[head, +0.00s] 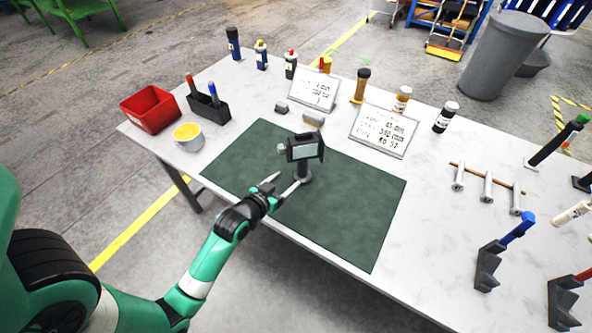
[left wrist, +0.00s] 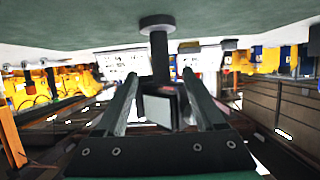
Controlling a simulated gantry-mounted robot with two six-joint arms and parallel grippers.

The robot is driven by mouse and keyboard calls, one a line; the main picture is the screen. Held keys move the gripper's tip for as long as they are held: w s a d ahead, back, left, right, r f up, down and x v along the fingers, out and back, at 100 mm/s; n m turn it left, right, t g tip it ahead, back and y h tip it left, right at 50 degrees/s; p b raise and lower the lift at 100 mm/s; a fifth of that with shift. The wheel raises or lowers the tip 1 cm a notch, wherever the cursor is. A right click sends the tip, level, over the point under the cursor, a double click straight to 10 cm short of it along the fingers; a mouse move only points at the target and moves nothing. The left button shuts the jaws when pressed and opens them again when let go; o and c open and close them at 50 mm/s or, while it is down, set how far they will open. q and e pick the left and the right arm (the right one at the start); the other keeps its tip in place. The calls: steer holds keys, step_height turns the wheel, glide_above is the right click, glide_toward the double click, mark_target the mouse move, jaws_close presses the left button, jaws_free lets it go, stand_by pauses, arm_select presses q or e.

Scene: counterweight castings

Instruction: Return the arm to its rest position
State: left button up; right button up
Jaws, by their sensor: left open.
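My left gripper (head: 285,183) is open at the middle of the dark green mat (head: 345,215). Its fingers point toward a dark stand (head: 305,149), which is upright on a round base and carries a boxy head with a pale screen-like face. In the left wrist view, which is upside down, the stand's post (left wrist: 158,55) shows between the two open fingers (left wrist: 160,85), and nothing is clamped. Whether a finger touches the post cannot be told. My left arm reaches in from the lower left over the table's front edge. My right gripper is not in view.
A red bin (head: 151,108), a white pot with yellow contents (head: 189,137) and a black holder (head: 208,107) stand at left. Two sign plates (head: 314,88) (head: 383,130) and several bottles line the back. Racks and tools (head: 487,188) stand at right. The mat's right part is clear.

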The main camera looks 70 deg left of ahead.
arm_select(q)
steer(key=w+d+r+m+t+h, duration=0.15)
steer(key=w+d+r+t, duration=0.3)
steer(key=w+r, duration=0.65)
steer(key=w+d+r+m+t+h, duration=0.1)
steer(key=d+r+t, duration=0.1)
steer(key=d+r, duration=0.5)
steer(key=w+d+r+m+t+h, duration=0.1)
steer(key=w+d+r+m+t, duration=0.1)
steer(key=r, duration=0.8)
steer(key=w+d+r+m+t+h, duration=0.1)
steer(key=d+r+t, duration=0.3)
steer(key=r, duration=0.5)
steer(key=s+d+r+m+t+h+p, duration=0.1)
steer(key=s+d+r+h, duration=0.2)
steer(key=r, duration=0.4)
steer(key=s+d+r+m+t+p, duration=0.1)
steer(key=s+d+r+t, duration=0.2)
steer(key=r, duration=0.5)
steer(key=s+d+r+h, duration=0.2)
steer(key=s+d+r, duration=0.1)
steer(key=s+r, duration=0.3)
step_height(320, 180, up, 29)
steer(key=w+p, duration=0.1)
steer(key=p, duration=2.7)
steer(key=shift+w, duration=0.25)
